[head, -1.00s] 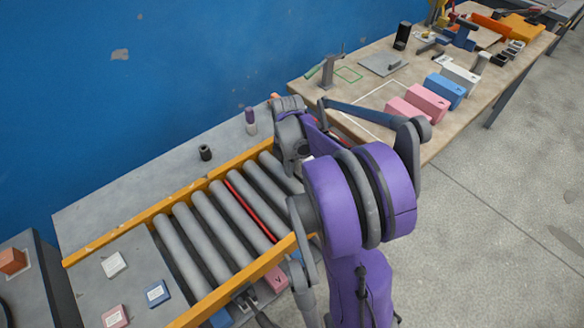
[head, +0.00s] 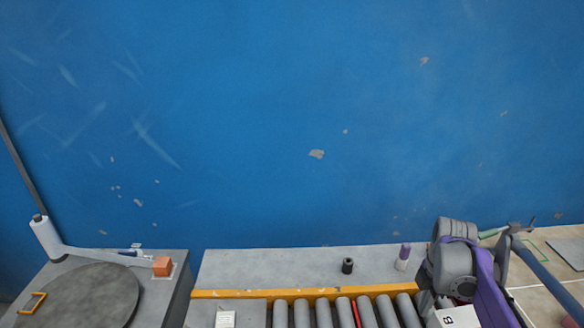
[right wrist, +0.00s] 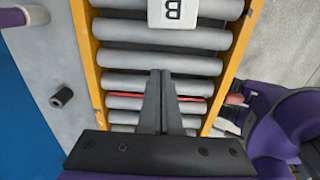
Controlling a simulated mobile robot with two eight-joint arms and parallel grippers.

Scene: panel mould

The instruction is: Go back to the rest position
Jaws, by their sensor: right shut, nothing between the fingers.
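My right gripper (right wrist: 160,75) shows in the right wrist view with its two dark fingers together and nothing between them. It is over the grey rollers (right wrist: 160,62) of the conveyor, clear of the white block marked B (right wrist: 180,12). In the head view my right arm stands at the lower right, and its fingers cannot be made out there. The white block marked B also shows in the head view (head: 458,317), at the bottom edge beside my arm. My left gripper is in neither view.
The conveyor has yellow side rails (head: 250,293). Behind it, a grey ledge (head: 285,265) carries a black cylinder (head: 347,266) and a purple-capped bottle (head: 403,257). A turntable (head: 80,298) and an orange block (head: 162,266) are at left. A blue wall (head: 290,120) closes the back.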

